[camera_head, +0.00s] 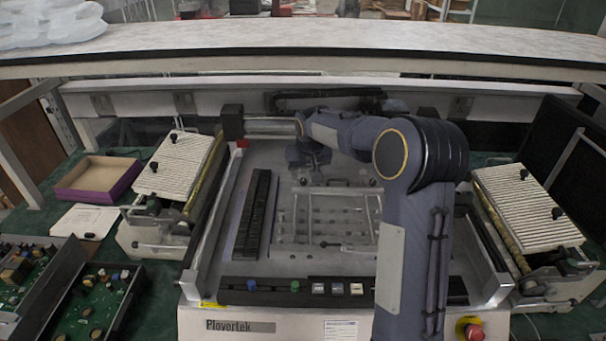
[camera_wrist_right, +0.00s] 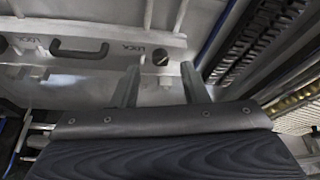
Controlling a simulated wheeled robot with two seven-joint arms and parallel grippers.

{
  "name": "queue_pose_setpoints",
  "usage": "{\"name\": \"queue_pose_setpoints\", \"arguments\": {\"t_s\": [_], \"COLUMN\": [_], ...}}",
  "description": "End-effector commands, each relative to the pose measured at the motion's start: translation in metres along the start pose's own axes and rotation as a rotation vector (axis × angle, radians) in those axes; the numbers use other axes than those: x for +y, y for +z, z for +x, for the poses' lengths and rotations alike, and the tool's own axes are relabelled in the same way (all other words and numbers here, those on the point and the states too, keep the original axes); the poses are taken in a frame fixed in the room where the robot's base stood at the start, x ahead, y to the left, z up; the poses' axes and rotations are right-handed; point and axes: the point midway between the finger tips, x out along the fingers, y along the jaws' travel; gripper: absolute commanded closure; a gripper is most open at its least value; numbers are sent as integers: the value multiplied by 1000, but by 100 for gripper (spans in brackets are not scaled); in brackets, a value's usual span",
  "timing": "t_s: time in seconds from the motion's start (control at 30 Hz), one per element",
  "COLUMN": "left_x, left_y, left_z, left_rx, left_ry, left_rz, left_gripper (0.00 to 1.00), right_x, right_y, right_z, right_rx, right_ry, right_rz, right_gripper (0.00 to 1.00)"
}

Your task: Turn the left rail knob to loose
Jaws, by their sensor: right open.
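The left rail knob (camera_wrist_right: 161,57) is a small dark knob on a pale metal bar, beside a LOCK marking. In the head view it (camera_head: 303,182) sits at the left end of the bar, just in front of my right gripper (camera_head: 308,162). In the right wrist view my right gripper (camera_wrist_right: 160,80) is open, its two fingers pointing at the bar with the knob between their lines. I cannot tell whether the fingers reach around it; no contact shows. The other rail knob (camera_wrist_right: 4,44) is at the left edge, past a dark handle (camera_wrist_right: 79,50). My left gripper is not in view.
A black slotted rack (camera_head: 252,215) lies left of the rail frame (camera_head: 340,215) inside the machine. Ribbed feeder plates (camera_head: 178,163) stand on both sides. A long shelf (camera_head: 300,42) spans above the back. My right arm covers the machine's right part.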

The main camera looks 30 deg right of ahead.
Motion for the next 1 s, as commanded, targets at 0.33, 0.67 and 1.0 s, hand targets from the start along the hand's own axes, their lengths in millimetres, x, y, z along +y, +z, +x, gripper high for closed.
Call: {"name": "queue_pose_setpoints", "arguments": {"t_s": [0.33,0.67,1.0], "left_x": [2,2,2], "left_y": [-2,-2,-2], "left_z": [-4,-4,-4], "left_rx": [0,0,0], "left_ry": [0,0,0], "left_rz": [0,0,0], "left_gripper": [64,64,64], "right_x": [0,0,0], "right_y": [0,0,0], "right_z": [30,30,30], "right_rx": [1,1,1], "right_ry": [-1,-1,-2], "right_rz": [0,0,-3], "right_gripper": [60,75,100]}}
